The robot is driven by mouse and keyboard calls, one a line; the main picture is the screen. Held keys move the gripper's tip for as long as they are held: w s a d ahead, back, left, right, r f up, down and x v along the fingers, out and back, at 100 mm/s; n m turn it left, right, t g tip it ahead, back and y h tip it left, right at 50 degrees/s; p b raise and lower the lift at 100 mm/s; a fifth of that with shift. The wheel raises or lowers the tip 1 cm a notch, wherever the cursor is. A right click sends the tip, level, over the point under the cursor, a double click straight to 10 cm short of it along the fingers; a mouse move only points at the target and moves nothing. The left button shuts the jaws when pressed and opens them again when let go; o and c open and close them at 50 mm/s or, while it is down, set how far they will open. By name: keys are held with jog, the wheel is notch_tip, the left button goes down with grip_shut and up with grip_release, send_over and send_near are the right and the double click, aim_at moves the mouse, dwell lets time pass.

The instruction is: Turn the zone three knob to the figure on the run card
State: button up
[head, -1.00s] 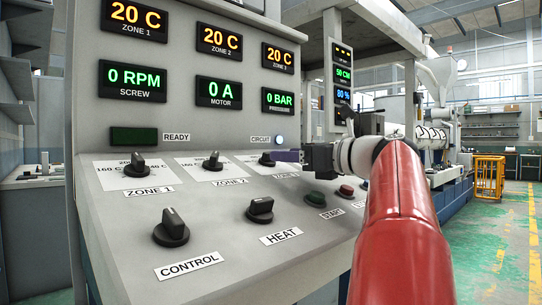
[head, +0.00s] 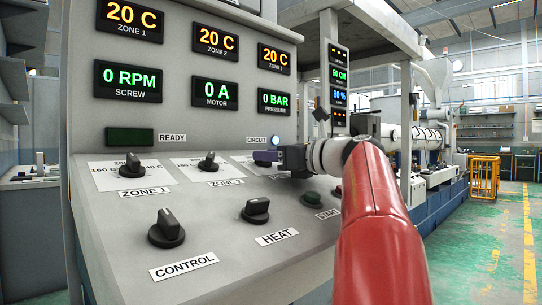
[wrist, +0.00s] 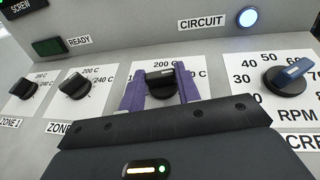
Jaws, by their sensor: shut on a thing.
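The zone three knob (wrist: 162,84) is black with a pale mark and sits on a white dial plate (wrist: 202,68) in the wrist view. The zone 3 display (head: 274,57) reads 20 C. I see no run card in either view.
The zone 2 knob (wrist: 75,86) is left of my gripper and the screw RPM knob (wrist: 288,80) is close on its right. The heat knob (head: 256,211) and control knob (head: 166,228) are lower on the panel. The circuit lamp (wrist: 247,17) is lit.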

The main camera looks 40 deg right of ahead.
jog(key=shift+r+y+p, duration=0.1)
jog(key=shift+y+p, duration=0.2)
jog(key=shift+p, duration=0.1)
jog(key=n+y+p, duration=0.1)
jog(key=n+g+y+p, duration=0.1)
jog(key=p, duration=0.1)
jog(key=shift+w+d+r, duration=0.1)
jog(key=shift+d+r, duration=0.05)
jog(key=shift+r, duration=0.1)
jog(key=n+g+y+p, duration=0.1)
jog(key=p, duration=0.1)
jog(key=n+g+y+p, duration=0.1)
jog(key=n+p, duration=0.1)
jog(key=p, duration=0.1)
jog(key=shift+d+r+y, duration=0.15)
jog(key=shift+r+y, duration=0.05)
jog(key=shift+y, duration=0.2)
jog(key=shift+w+f+n+g+y+p, duration=0.15)
jog(key=shift+n+g+y+p, duration=0.45)
jog(key=shift+n+g+p, duration=0.45)
jog(key=shift+d+f+n+g+y+p, duration=0.1)
jog(key=shift+f+n+g+y+p, duration=0.05)
jog(key=shift+n+g+y+p, duration=0.35)
jog(key=shift+d+f+n+g+y+p, duration=0.15)
jog(key=shift+n+g+y+p, duration=0.15)
jog(key=shift+n+g, duration=0.25)
jog(key=shift+a+n, duration=0.15)
jog(key=shift+n, duration=0.15)
jog(key=o, duration=1)
